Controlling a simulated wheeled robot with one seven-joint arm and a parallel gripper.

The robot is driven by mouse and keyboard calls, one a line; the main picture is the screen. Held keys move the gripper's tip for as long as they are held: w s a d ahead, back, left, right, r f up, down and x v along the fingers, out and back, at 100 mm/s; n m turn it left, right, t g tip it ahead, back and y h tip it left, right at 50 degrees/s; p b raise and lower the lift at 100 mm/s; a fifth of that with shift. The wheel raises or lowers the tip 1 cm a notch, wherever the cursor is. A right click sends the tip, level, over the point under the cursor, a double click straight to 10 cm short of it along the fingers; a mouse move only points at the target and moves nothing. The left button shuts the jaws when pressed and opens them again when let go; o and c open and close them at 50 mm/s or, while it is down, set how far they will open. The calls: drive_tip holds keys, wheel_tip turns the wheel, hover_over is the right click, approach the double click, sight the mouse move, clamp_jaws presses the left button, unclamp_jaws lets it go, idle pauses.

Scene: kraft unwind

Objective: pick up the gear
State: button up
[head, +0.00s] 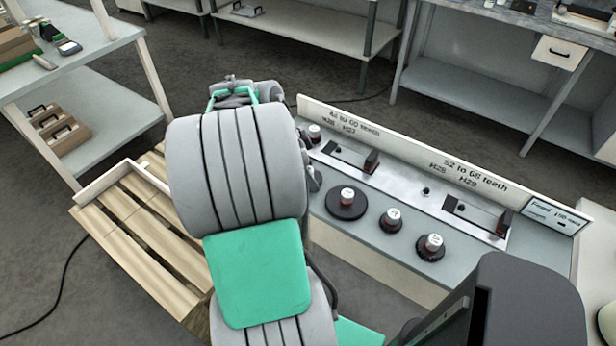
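Which piece is the task's gear I cannot tell. My gripper end (232,93) shows only in part behind my large grey and green arm. Its fingers cannot be made out.
The bench has a back board (400,147) with tooth-count labels and metal plates with dark blocks. A wooden pallet (135,235) lies on the floor at left. A shelf table (110,105) stands at upper left, with other tables behind. Open floor lies between.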

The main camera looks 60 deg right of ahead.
clamp_jaws()
idle(0.5)
drive_tip(key=shift+r, duration=0.1)
